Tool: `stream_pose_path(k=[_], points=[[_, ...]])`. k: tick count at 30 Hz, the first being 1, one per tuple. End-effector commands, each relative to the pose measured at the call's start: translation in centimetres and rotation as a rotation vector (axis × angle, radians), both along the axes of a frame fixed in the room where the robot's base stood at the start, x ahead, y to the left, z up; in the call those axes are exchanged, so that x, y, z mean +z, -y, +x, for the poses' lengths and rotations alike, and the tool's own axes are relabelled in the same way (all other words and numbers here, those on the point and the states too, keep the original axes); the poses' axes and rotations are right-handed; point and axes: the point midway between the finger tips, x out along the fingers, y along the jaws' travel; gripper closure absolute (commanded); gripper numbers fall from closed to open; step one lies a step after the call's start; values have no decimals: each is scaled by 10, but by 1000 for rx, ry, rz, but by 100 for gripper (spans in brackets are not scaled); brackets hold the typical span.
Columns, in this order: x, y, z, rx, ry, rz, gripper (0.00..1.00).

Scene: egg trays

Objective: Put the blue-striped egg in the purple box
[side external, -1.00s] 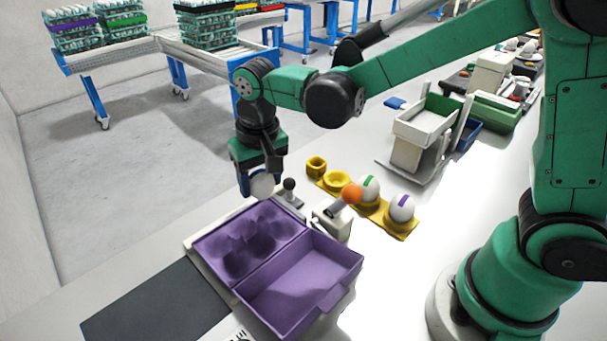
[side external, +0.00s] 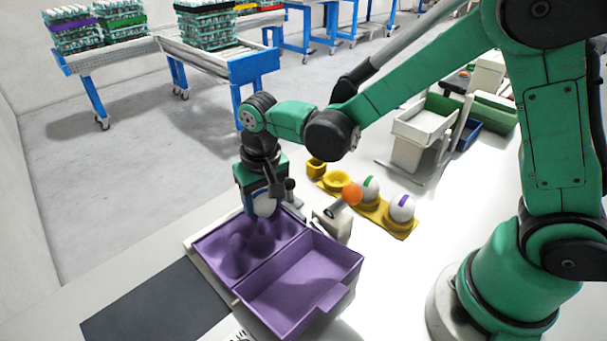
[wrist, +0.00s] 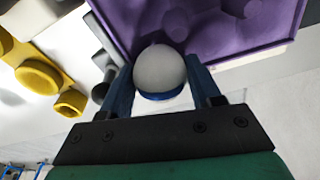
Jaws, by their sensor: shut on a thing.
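My gripper (wrist: 160,82) is shut on a white egg (wrist: 159,67); a blue stripe shows at its lower edge in the wrist view. In the side view the egg (side external: 264,205) hangs between the blue fingers, over the far left part of the open purple box (side external: 318,268). That part has rounded egg hollows (side external: 240,250); the nearer part is a plain empty tray. I cannot tell whether the egg touches the box. The box also shows in the wrist view (wrist: 120,15).
A yellow egg holder (side external: 386,222) stands right of the box, with a green-striped egg (side external: 370,188) and a purple-striped egg (side external: 402,208). A dark mat (side external: 160,305) lies left.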

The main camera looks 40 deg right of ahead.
Motion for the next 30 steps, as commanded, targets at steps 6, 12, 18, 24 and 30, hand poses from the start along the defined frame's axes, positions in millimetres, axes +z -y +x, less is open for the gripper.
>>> stream_pose_path(k=[6,12,18,24,30], points=[[0,0,0,0,0,0,62],[-1,0,0,0,0,0,62],[-3,0,0,0,0,0,62],[-5,0,0,0,0,0,62],[-6,0,0,0,0,0,62]])
